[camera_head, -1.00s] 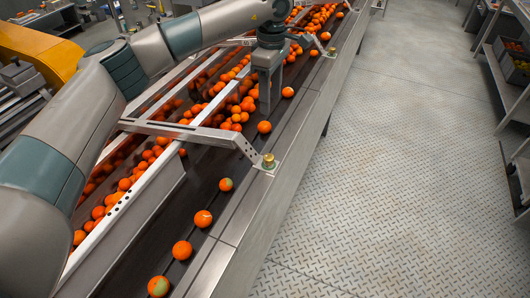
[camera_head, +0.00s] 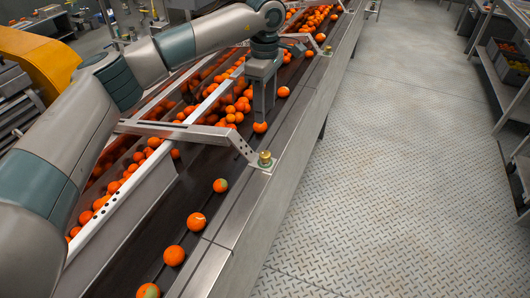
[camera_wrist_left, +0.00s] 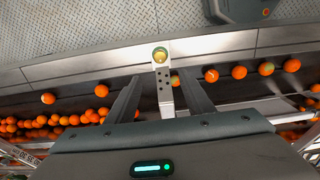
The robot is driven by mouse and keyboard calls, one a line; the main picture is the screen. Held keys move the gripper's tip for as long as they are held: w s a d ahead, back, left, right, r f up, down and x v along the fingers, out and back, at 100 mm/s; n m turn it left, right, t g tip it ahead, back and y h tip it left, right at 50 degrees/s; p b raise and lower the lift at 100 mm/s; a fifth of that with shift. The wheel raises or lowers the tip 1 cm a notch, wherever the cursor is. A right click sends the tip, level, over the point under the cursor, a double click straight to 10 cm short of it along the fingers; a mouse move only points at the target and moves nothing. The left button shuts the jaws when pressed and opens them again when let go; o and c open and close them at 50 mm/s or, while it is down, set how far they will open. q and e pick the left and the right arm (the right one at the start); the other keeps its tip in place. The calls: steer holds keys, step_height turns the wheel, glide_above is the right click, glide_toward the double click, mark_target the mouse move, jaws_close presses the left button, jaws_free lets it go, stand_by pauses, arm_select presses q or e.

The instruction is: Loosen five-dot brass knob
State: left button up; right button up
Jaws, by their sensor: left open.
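A brass knob (camera_head: 265,159) sits on the foot of the nearest metal bracket (camera_head: 205,134), at the conveyor's right rail. The bracket's sloping end has several dark holes, too small to count surely in the head view. In the left wrist view the knob (camera_wrist_left: 160,54) is seen from above, with the holed bracket arm (camera_wrist_left: 164,88) below it. My left gripper (camera_head: 264,114) hangs over the belt, fingers down, beyond the bracket in the head view. In the wrist view the knob lies ahead of the gap between the fingertips (camera_wrist_left: 160,86). My right gripper is not visible.
Many oranges (camera_head: 232,110) lie on the belt left of and below the gripper; several single ones (camera_head: 197,220) lie nearer. Another brass knob (camera_head: 328,50) is farther along the rail. The steel-plate floor (camera_head: 400,170) at right is clear, with shelves (camera_head: 505,75) beyond.

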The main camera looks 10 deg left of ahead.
mark_target(265, 154)
arm_select(q)
steer(key=shift+f, duration=0.1)
step_height(265, 154, down, 16)
steer(key=p, duration=0.6)
steer(key=shift+r, duration=0.25)
steer(key=shift+f, duration=0.9)
steer(key=c, duration=1.1)
